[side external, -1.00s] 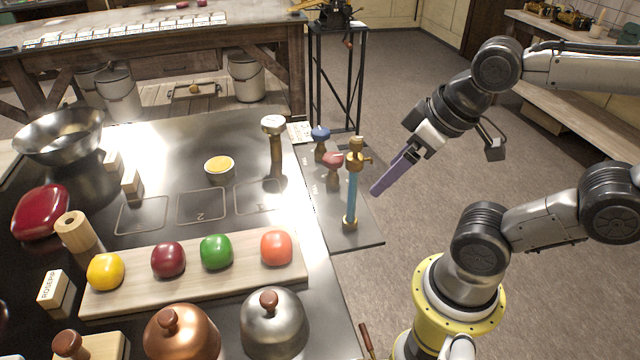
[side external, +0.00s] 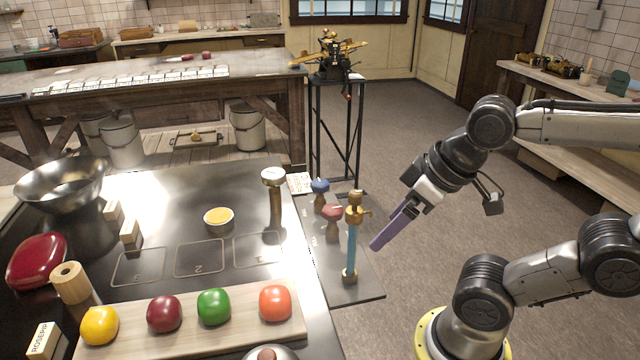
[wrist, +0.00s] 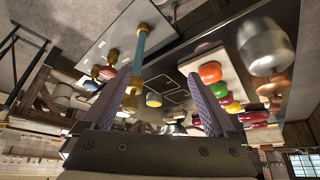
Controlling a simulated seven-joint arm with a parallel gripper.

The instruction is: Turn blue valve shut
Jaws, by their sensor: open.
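The blue valve (side external: 320,186) is a small blue knob on a stem, standing on the dark side plate (side external: 365,287) at the right of the counter. A red valve (side external: 329,213) stands just in front of it. A light-blue tube with brass fittings (side external: 351,245) stands upright nearer the camera. My gripper (side external: 376,246) has purple fingers and hangs to the right of the tube, apart from the valves. In the wrist view its two fingers (wrist: 155,95) are spread and empty.
A brass post with a pale round top (side external: 273,190) stands on the counter left of the valves. A wooden board (side external: 190,330) holds several colored round objects. A black metal stand (side external: 337,125) is behind. The floor right of the plate is open.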

